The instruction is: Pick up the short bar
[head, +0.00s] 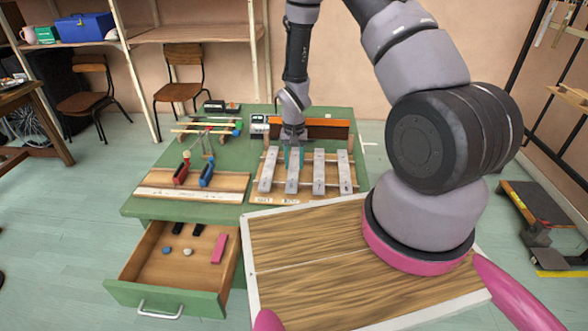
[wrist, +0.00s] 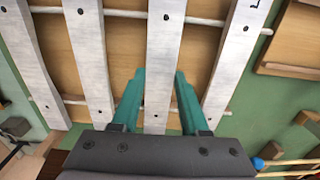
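Several pale metal bars lie side by side across the rails of a wooden frame (head: 262,198). My gripper (head: 293,158) is over the second bar from the left (head: 292,182) in the head view. In the wrist view its teal fingers (wrist: 160,75) stand apart, one on each side of a metal bar (wrist: 163,40), with a gap showing on the left side. Neighbouring bars show to the left (wrist: 90,55) and right (wrist: 233,55). I cannot tell which bar is the short bar, or how high the fingertips are above it. My gripper holds nothing.
The frame stands on a green table (head: 235,150). A wooden board (head: 225,190) with red and blue items is to its left. An open drawer (head: 160,290) holds a pink block (head: 219,247) and small pieces. A wooden-topped surface (head: 330,265) is in front.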

